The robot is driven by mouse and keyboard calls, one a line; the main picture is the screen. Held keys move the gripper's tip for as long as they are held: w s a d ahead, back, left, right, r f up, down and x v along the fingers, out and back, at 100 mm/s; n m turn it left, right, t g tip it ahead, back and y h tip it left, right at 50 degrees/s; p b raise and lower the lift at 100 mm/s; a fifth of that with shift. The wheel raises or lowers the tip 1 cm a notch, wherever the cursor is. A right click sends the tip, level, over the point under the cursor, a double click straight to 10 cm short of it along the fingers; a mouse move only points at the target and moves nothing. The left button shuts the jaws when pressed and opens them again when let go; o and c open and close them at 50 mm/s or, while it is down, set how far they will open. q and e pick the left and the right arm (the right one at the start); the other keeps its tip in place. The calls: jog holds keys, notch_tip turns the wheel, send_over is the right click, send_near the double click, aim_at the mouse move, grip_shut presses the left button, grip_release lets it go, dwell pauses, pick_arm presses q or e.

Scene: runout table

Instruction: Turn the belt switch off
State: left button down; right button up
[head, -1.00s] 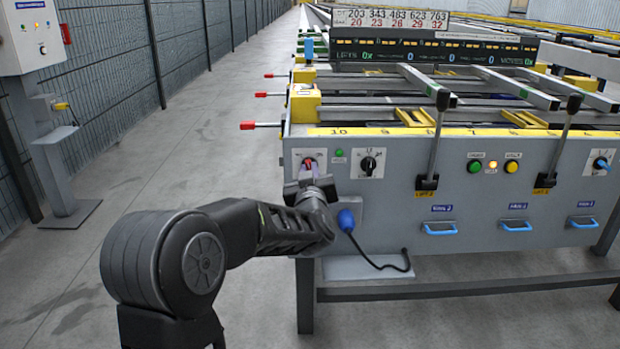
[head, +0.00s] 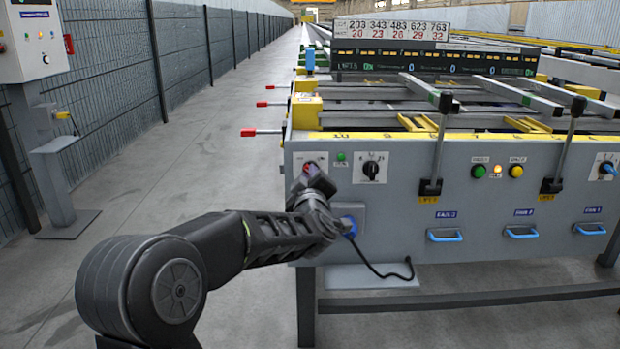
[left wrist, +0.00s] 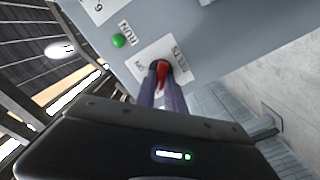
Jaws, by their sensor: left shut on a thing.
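The belt switch (head: 308,166) is a red knob on a white plate at the left end of the grey front panel (head: 420,200). In the left wrist view the red knob (left wrist: 162,70) sits on a plate lettered BELTS, between the fingertips of my left gripper (left wrist: 160,78). The gripper (head: 309,175) is shut on the knob and is rolled over at a slant in the head view, partly hiding it. A green RUN lamp (left wrist: 118,40) beside the switch looks lit. My right gripper is not in view.
A black selector (head: 371,169) is just right of the switch. A blue plug (head: 349,227) with a black cable is beside my wrist. Two black levers (head: 436,150) stand farther right. Red-tipped handles (head: 249,132) stick out left.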

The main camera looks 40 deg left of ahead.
pick_arm(q)
jog(key=shift+f, duration=0.1)
jog(key=c, duration=1.4)
grip_release()
jog(key=shift+c, duration=0.2)
jog(key=shift+s+d, duration=0.1)
jog(key=p+v, duration=0.2)
jog(key=v, duration=0.5)
jog(key=shift+s+d, duration=0.2)
